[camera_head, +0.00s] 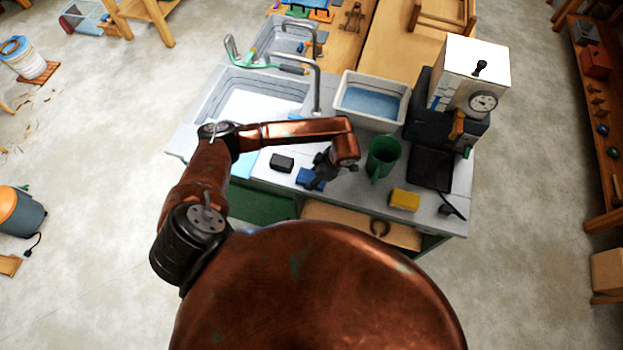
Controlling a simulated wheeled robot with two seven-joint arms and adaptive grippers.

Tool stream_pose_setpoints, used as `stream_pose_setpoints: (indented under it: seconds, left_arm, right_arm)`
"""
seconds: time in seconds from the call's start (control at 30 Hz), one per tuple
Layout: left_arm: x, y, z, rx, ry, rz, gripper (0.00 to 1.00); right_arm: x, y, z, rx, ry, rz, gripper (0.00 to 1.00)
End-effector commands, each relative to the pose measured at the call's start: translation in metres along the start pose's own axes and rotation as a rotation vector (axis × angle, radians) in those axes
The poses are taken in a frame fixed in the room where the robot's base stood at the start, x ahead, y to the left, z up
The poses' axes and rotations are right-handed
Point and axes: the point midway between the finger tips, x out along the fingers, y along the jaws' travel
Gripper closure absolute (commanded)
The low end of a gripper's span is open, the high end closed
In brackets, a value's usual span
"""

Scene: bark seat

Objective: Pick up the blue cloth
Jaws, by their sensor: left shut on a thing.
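The blue cloth (307,176) is a small dark-blue piece near the front edge of the grey counter (455,205). My left arm reaches in over the counter, and its left gripper (316,182) points down at the cloth. The gripper is shut on the blue cloth; its fingers and wrist hide part of it. I cannot tell whether the cloth is clear of the counter top. My right gripper is not in view.
A black block (282,162) lies left of the cloth. Behind are a white basin (346,118) of water, a tall faucet (317,80) and a machine (470,72).

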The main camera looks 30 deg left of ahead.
Motion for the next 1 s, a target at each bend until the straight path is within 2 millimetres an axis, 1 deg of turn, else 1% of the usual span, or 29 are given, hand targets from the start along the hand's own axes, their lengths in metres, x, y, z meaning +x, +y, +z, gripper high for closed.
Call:
stream_pose_setpoints:
  seconds: [0.03,0.1,0.37,0.57,0.67,0.77,0.9,0.97,1.0]
  left_arm:
    - [0.0,0.0,0.0,0.0,0.0,0.0,0.7]
    - [0.0,0.0,0.0,0.0,0.0,0.0,0.74]
    - [-0.001,0.0,0.0,0.0,0.0,0.001,0.74]
    - [-0.013,0.002,-0.005,0.0,-0.001,0.004,0.74]
    - [-0.026,0.003,-0.011,0.0,0.0,0.006,0.74]
    - [-0.05,-0.008,-0.005,0.006,-0.004,0.006,0.74]
    - [-0.088,-0.024,0.002,0.006,-0.003,0.007,0.74]
    - [-0.104,-0.032,0.006,0.006,-0.002,0.007,0.74]
    - [-0.111,-0.039,0.014,0.008,-0.003,0.006,0.74]
  right_arm:
    - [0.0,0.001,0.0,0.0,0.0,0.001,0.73]
    - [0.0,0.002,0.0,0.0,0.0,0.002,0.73]
    - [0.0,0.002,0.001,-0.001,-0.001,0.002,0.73]
    - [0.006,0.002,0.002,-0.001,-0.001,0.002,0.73]
    - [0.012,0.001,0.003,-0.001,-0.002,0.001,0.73]
    - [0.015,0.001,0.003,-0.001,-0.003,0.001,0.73]
    - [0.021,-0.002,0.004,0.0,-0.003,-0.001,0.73]
    - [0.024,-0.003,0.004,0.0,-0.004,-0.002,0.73]
    - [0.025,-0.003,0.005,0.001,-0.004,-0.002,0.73]
